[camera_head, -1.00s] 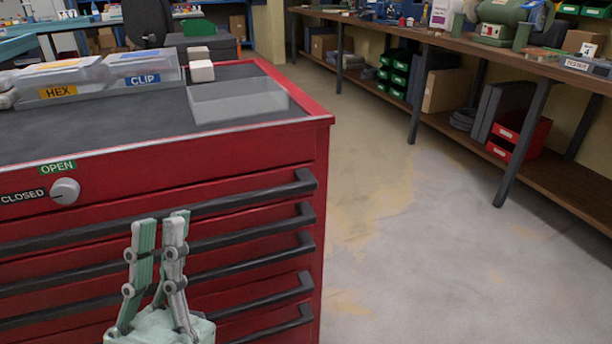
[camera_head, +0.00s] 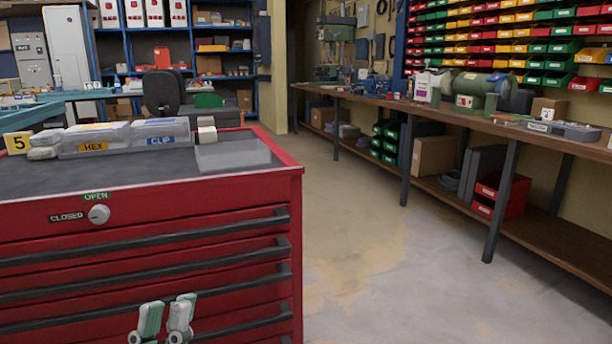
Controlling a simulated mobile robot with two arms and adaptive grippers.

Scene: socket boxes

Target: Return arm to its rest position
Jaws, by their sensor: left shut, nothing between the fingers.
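My left gripper (camera_head: 166,316) shows at the bottom edge of the head view, in front of the drawers of a red tool cabinet (camera_head: 200,202). Only its pale green and grey fingertips are in view, pointing up. They are close together with nothing between them. The rest of the left arm is below the picture. My right gripper is not in view. On the cabinet front, a round knob (camera_head: 99,214) sits between a green OPEN label (camera_head: 96,196) and a black CLOSED label (camera_head: 67,217).
On the cabinet top stand clear boxes labelled HEX (camera_head: 93,147) and CLIP (camera_head: 161,141), small pale blocks (camera_head: 207,133) and a grey tray (camera_head: 235,155). A long workbench (camera_head: 470,125) runs along the right. Bare floor (camera_head: 370,250) lies between cabinet and bench.

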